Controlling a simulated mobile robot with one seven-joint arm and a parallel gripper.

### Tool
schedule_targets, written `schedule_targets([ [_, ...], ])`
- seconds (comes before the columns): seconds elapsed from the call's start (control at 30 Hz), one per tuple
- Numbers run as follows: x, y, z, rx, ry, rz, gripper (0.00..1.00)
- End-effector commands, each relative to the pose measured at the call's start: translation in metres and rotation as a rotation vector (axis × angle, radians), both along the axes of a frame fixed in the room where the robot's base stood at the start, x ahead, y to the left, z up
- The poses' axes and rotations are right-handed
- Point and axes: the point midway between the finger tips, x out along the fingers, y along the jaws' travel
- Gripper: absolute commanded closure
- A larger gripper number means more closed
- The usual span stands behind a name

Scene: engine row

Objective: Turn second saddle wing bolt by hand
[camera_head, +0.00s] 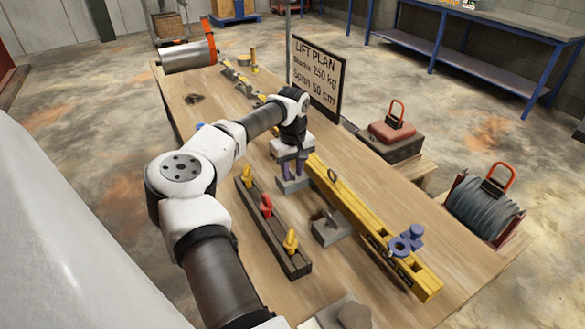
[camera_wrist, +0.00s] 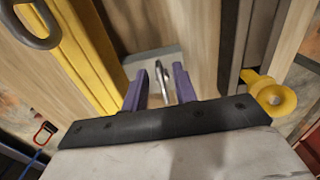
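A yellow beam (camera_head: 370,222) lies along the right side of the wooden table; it also shows in the wrist view (camera_wrist: 75,50). A blue fitting (camera_head: 405,244) with a round knob sits near its front end. I cannot make out a second saddle or its wing bolt for certain. My gripper (camera_head: 293,168) points down beside the beam's far end, over a small grey block (camera_head: 294,185). In the wrist view my gripper (camera_wrist: 160,88) has its two purple fingers apart, with a thin silver metal piece (camera_wrist: 162,78) between them on the grey plate (camera_wrist: 150,60). Gaps show on both sides.
A dark rail (camera_head: 270,228) with red and yellow pieces lies left of the beam. A grey block (camera_head: 331,228) stands between them. A sign (camera_head: 317,77) rises at the table's right edge. Red-handled weights (camera_head: 397,132) stand on lower stands to the right.

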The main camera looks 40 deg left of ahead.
Motion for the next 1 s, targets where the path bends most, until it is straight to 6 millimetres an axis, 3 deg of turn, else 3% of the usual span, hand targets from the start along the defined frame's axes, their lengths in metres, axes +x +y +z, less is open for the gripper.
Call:
schedule_targets([
  [0.13,0.0001,-0.0001,0.0,0.0,0.0,0.0,0.73],
  [0.33,0.0001,-0.0001,0.0003,0.0,0.0,0.0,0.99],
  [0.73,0.0006,-0.0002,0.0004,0.0,0.0,0.026,1.0],
  [1.0,0.0029,-0.0004,0.0,0.0,0.0,0.168,1.0],
])
